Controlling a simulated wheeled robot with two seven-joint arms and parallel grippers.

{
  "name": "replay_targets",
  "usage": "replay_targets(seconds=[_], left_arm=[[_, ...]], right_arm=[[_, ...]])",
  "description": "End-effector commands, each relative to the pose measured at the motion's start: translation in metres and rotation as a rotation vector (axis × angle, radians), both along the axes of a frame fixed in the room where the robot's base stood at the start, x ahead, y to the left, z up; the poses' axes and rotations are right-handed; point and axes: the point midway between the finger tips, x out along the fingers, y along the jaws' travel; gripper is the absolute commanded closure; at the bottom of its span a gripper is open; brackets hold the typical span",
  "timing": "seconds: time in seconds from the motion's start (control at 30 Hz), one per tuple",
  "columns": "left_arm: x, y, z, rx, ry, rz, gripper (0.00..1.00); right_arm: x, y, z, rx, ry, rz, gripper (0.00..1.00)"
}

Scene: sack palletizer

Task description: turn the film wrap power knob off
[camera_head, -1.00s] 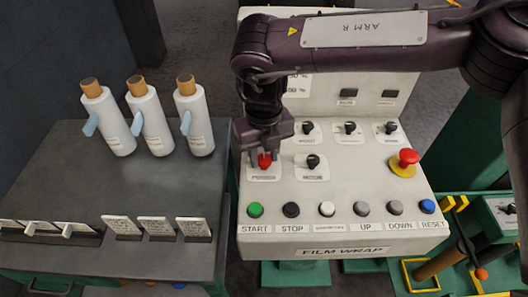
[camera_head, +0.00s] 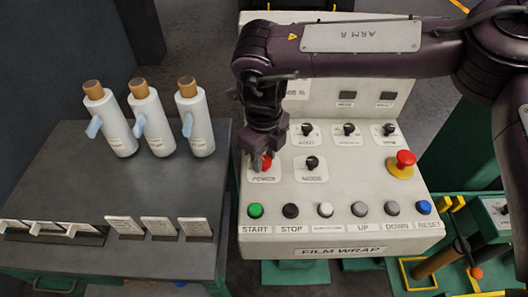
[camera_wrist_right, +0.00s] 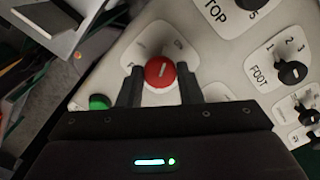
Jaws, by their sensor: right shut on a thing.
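The film wrap panel (camera_head: 350,235) is a pale console with labelled knobs and a row of buttons. Its red power knob (camera_head: 266,163) sits at the upper left of the row, above the POWER label, and shows large in the right wrist view (camera_wrist_right: 159,72). My right gripper (camera_head: 260,160) reaches down over this knob. In the wrist view its two dark fingers (camera_wrist_right: 158,88) stand on either side of the knob, shut on it. The knob's white mark points nearly straight up in the wrist view. The gripper hides part of the knob in the head view. My left gripper is not in view.
A black MODE knob (camera_head: 312,163) is close right of the power knob. A red emergency button (camera_head: 402,163) is farther right. The green START button (camera_head: 255,210) is below. A dark table (camera_head: 150,190) with white bottles stands at the left.

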Motion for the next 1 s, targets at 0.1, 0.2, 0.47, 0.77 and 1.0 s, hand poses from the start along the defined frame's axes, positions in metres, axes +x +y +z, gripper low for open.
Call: replay_targets(seconds=[0.1,0.2,0.47,0.77,1.0], left_arm=[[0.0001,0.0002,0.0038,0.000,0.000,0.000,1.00],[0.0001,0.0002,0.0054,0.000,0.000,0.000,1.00],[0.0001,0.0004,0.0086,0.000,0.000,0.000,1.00],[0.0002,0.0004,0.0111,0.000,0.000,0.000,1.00],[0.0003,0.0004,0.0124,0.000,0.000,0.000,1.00]], right_arm=[[0.0006,0.0003,0.0021,0.002,0.000,0.107,0.90],[0.0011,0.0002,0.0022,0.003,-0.002,0.202,0.90],[0.0013,0.0001,0.0020,0.002,-0.002,0.448,0.90],[0.0015,0.0002,0.0020,0.003,-0.003,0.729,0.90],[0.0016,0.0005,0.0021,0.002,-0.004,0.918,0.90]])
